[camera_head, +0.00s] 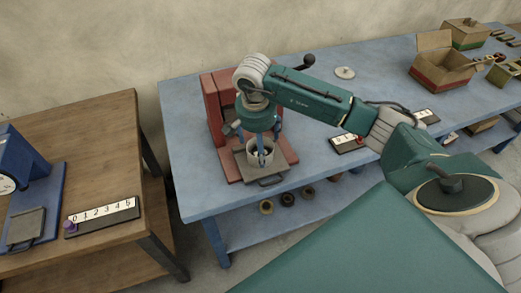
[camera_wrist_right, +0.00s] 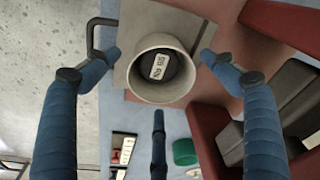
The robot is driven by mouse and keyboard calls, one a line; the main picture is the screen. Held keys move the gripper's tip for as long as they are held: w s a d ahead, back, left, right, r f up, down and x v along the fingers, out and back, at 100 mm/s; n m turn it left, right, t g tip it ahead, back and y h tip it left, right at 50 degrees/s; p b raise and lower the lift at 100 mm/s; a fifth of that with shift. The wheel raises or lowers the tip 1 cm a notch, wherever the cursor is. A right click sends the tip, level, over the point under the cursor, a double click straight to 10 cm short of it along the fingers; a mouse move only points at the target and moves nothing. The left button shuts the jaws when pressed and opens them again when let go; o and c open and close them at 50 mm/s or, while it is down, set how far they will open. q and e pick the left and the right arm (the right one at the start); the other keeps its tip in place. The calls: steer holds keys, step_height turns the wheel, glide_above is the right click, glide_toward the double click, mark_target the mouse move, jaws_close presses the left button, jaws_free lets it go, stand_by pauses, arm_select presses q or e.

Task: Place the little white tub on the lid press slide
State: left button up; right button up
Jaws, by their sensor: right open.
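The little white tub (camera_head: 254,158) stands upright on the grey slide plate (camera_head: 267,181) of the red lid press (camera_head: 213,110). In the right wrist view the tub (camera_wrist_right: 150,93) is seen from above, with a dark round piece bearing a white label (camera_wrist_right: 160,67) inside. The slide (camera_wrist_right: 137,20) and its dark handle (camera_wrist_right: 95,32) show beside it. My right gripper (camera_head: 260,142) is above and around the tub. In the wrist view its blue fingers (camera_wrist_right: 160,75) are spread, with visible gaps to the tub. My left gripper is not in view.
The press stands on a blue table (camera_head: 190,95). A number strip (camera_head: 348,144) and a round pale lid (camera_head: 345,72) lie to its right; open boxes (camera_head: 440,68) stand farther right. A wooden table (camera_head: 70,130) with a blue device (camera_head: 30,190) is at left.

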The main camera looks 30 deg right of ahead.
step_height(320, 180, up, 9)
steer(key=a+b, duration=0.1)
steer(key=shift+s+b, duration=0.3)
steer(key=shift+b, duration=0.1)
